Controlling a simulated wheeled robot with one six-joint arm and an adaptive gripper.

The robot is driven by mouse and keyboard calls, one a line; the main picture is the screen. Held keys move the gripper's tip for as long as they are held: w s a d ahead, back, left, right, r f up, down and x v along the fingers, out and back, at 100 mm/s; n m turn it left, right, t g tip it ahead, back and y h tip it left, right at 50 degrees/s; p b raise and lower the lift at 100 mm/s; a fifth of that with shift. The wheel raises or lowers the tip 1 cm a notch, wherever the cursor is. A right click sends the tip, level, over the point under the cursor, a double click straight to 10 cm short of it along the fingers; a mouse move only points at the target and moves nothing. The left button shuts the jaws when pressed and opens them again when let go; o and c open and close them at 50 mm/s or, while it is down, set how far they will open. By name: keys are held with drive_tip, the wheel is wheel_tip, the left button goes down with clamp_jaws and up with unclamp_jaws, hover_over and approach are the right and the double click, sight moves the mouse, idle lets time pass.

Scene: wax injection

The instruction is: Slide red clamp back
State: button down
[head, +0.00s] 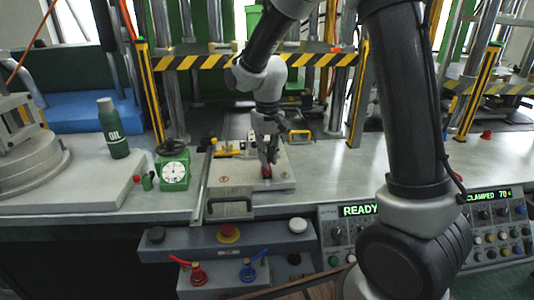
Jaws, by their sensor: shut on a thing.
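Yellow and black fittings (228,150) sit on the plate behind and left of my gripper.
A green dial gauge (174,172) and a green oil bottle (113,128) stand to the left. A yellow-black striped bar (200,62) crosses behind. A control box with red and blue valves (228,240) is in front. The bench right of the plate (340,165) is clear.

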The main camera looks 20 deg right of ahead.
drive_tip(key=c, duration=1.4)
unclamp_jaws()
drive_tip(key=shift+s, duration=0.25)
drive_tip(key=shift+o, duration=0.2)
wheel_tip(320, 180, up, 12)
drive_tip(key=shift+w+a, duration=0.1)
